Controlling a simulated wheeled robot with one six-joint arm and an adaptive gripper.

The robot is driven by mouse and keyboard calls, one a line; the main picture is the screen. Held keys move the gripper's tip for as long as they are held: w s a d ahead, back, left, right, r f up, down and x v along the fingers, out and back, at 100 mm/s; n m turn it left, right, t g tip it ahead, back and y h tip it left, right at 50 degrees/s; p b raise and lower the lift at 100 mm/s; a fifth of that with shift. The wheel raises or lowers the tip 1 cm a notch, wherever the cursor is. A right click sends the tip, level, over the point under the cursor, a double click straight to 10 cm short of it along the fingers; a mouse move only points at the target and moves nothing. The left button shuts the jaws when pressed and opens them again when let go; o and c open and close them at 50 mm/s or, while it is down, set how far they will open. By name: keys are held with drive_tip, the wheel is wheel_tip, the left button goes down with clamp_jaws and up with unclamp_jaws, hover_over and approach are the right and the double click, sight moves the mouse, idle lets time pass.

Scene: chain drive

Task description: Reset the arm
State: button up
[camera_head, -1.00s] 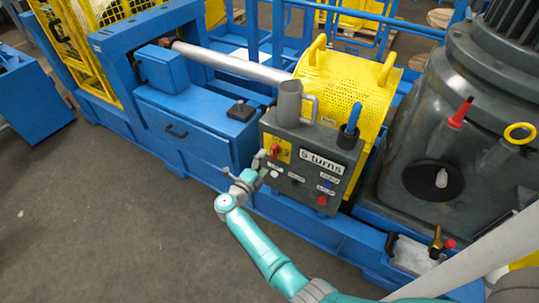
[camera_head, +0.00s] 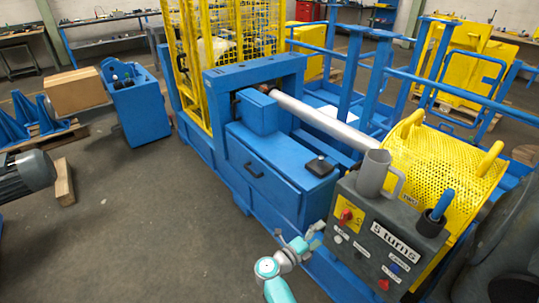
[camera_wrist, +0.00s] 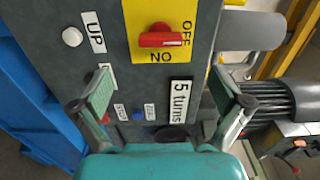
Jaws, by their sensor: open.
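My gripper (camera_head: 312,238) is at the left edge of the grey control box (camera_head: 404,222) in the head view. In the wrist view my gripper (camera_wrist: 162,92) has its two fingers spread apart, with nothing between them, facing the panel. The red rotary switch (camera_wrist: 162,39) on its yellow plate lies ahead, apart from the fingertips, with its handle lying across the plate. The switch also shows in the head view (camera_head: 346,216). A white button (camera_wrist: 72,37) marked UP is left of it, and a "5 turns" label (camera_wrist: 180,100) is below.
A grey mug (camera_head: 373,172) and a dark holder with a blue handle (camera_head: 443,205) stand on the box. Blue machine frame (camera_head: 283,168) and yellow perforated guard (camera_head: 440,165) are close behind. The floor (camera_head: 170,235) to the left is clear; a motor (camera_head: 28,172) lies far left.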

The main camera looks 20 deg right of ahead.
drive_tip(key=s+a+r+n+t+y, duration=0.3)
drive_tip(key=s+n, duration=0.7)
drive_tip(key=s, duration=0.5)
drive_tip(key=s+a+r+n+t+y, duration=0.2)
drive_tip(key=s+a+r+n+y, duration=0.3)
drive_tip(key=s+n, duration=0.6)
drive_tip(key=s+a+r+n+t+y, duration=0.3)
drive_tip(key=s+a+r+n+y, duration=0.2)
drive_tip(key=s, duration=1.6)
drive_tip(key=a+n+y, duration=0.2)
drive_tip(key=n+y, duration=0.2)
drive_tip(key=n, duration=0.1)
drive_tip(key=shift+a+n+t, duration=0.3)
drive_tip(key=shift+n, duration=0.1)
